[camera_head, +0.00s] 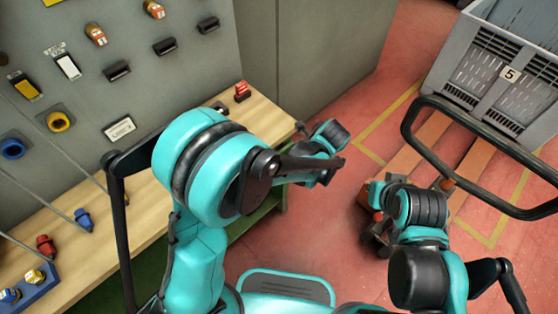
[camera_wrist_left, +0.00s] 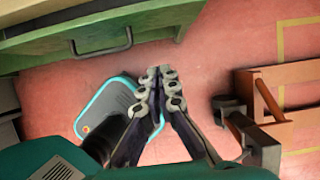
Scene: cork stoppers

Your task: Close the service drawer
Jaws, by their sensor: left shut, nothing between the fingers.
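The green service drawer (camera_wrist_left: 45,48) shows at the top left of the left wrist view, with a dark bar handle (camera_wrist_left: 102,50) on its front. How far it stands out cannot be told. My left gripper (camera_wrist_left: 158,72) is shut and empty, with its fingertips together over the red floor. It is apart from the handle, to its right and lower in the picture. In the head view my left arm hides most of the drawer area, and the left fingers are not clear. My right gripper (camera_head: 376,238) hangs over the floor at the right; its fingers are too dark to read.
A wooden bench (camera_head: 262,112) runs along the grey panel of labels and knobs. A red-topped item (camera_head: 242,91) sits on the bench. A grey crate marked 5 (camera_head: 490,68) and a black rail (camera_head: 475,130) stand at the right. Red floor (camera_head: 345,210) lies open between.

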